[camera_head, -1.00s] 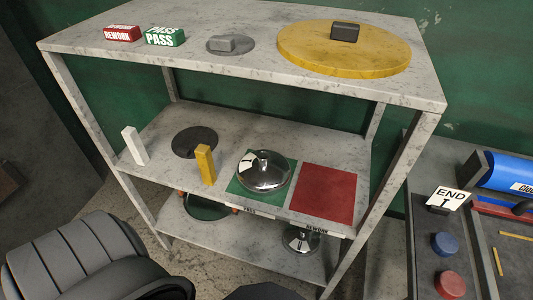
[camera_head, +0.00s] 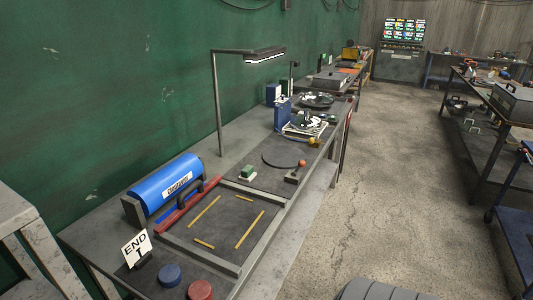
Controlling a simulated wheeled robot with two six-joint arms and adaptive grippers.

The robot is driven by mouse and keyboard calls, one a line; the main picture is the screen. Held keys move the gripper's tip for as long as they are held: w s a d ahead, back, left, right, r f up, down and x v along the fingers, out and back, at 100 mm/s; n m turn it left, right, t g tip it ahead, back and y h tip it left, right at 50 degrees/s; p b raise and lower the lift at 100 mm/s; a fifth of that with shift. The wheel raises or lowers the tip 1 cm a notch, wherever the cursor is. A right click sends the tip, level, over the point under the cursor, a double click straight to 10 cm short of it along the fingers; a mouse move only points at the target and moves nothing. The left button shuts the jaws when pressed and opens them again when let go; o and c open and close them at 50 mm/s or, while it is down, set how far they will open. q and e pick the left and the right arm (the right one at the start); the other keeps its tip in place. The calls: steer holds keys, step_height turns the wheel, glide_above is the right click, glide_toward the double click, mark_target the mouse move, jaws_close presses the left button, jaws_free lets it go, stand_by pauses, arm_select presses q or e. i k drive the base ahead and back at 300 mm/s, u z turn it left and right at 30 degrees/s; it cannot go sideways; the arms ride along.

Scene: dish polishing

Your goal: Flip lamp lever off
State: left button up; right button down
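A lamp (camera_head: 217,100) stands on the long grey workbench, with a thin upright post and a flat horizontal head (camera_head: 250,53). A bright white strip shows under the head, so it looks lit. A small lever with a red ball knob (camera_head: 302,162) rises from a dark base (camera_head: 293,177) near the bench's right edge, to the right of the lamp post. I cannot tell for sure that this lever belongs to the lamp. Neither of my grippers is in view.
A blue cylinder (camera_head: 166,184), an END sign (camera_head: 136,247), a blue button (camera_head: 169,274) and a red button (camera_head: 201,290) are on the near bench. A green-and-white block (camera_head: 247,172) lies near the lever. Open concrete floor (camera_head: 385,180) runs along the bench's right side.

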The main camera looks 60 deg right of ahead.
mark_target(301, 163)
steer(key=u, duration=0.05)
steer(key=i, duration=0.3)
steer(key=z, duration=2.25)
